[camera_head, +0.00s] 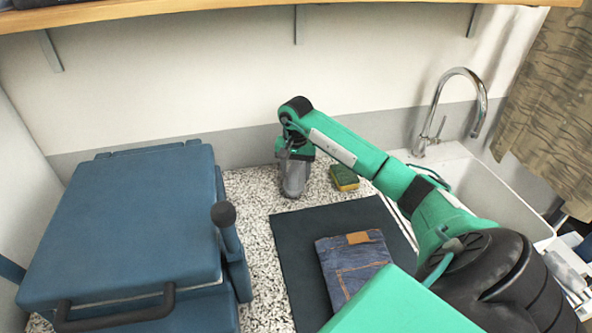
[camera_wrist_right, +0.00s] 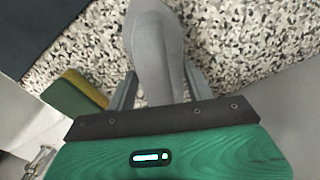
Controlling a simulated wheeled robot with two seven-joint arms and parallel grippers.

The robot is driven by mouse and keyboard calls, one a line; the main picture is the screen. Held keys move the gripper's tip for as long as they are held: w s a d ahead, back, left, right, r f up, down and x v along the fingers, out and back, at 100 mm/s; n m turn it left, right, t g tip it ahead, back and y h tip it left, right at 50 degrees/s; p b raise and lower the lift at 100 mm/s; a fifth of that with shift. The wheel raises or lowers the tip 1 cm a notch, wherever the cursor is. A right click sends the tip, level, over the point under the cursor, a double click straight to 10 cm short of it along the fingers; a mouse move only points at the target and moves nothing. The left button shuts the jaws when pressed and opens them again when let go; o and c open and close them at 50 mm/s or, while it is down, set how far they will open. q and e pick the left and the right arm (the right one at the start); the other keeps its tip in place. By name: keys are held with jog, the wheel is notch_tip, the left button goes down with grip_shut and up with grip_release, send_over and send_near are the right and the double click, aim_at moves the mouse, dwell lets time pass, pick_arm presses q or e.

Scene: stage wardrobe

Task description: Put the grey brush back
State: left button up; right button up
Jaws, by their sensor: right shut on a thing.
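The grey brush (camera_head: 293,180) is at the back of the speckled counter, left of the sponge. My right gripper (camera_head: 296,155) reaches over from the right, points down and is shut on the brush's upper part. In the right wrist view the smooth grey brush (camera_wrist_right: 155,45) sits between the two fingers of the gripper (camera_wrist_right: 160,88). The brush's lower end is at or just above the counter; I cannot tell whether it touches. My left gripper is not in view.
A large blue press (camera_head: 130,225) with black handles fills the left. Folded jeans (camera_head: 350,262) lie on a dark mat (camera_head: 297,245). A green and yellow sponge (camera_head: 344,178) lies right of the brush. A sink (camera_head: 500,195) with a tap (camera_head: 437,110) is at right. A wooden shelf (camera_head: 230,8) overhangs.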

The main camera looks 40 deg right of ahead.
aim_at(296, 162)
jog(key=o, duration=0.7)
jog(key=shift+f, duration=0.1)
jog(key=shift+o, duration=1.2)
jog(key=shift+r, duration=0.45)
notch_tip(296, 162, up, 3)
jog(key=shift+w+d+f+b, duration=0.1)
jog(key=shift+b, duration=0.2)
notch_tip(296, 162, up, 8)
jog(key=shift+f+b, duration=0.1)
jog(key=shift+b, duration=0.55)
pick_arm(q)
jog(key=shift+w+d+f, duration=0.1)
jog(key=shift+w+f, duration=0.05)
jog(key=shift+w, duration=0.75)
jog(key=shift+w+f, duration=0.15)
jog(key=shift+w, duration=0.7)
pick_arm(e)
jog(key=shift+r, duration=0.4)
